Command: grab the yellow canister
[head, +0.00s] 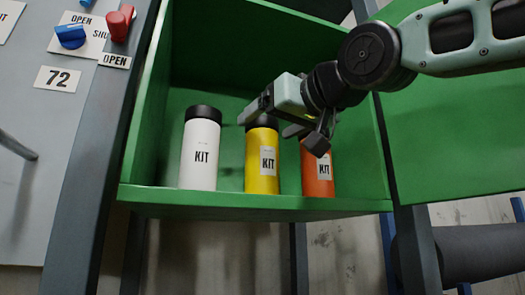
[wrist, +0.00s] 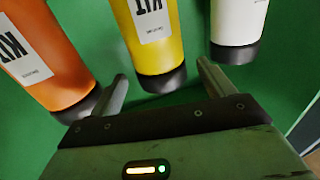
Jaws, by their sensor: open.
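The yellow canister (head: 262,165) stands upright in the middle of a row in the green cabinet, with a black cap and a white KIT label. My gripper (head: 283,127) is open beside its upper part in the head view and partly hides its cap. In the wrist view the picture is upside down, and the yellow canister (wrist: 152,40) has its cap end between the two spread fingertips of my gripper (wrist: 162,78). There are gaps on both sides, and the jaws are not closed on it.
A white canister (head: 200,155) stands left of the yellow one and an orange canister (head: 318,172) close to its right. The green cabinet (head: 160,198) has side walls and a front edge. Its open green door (head: 455,150) is at the right.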

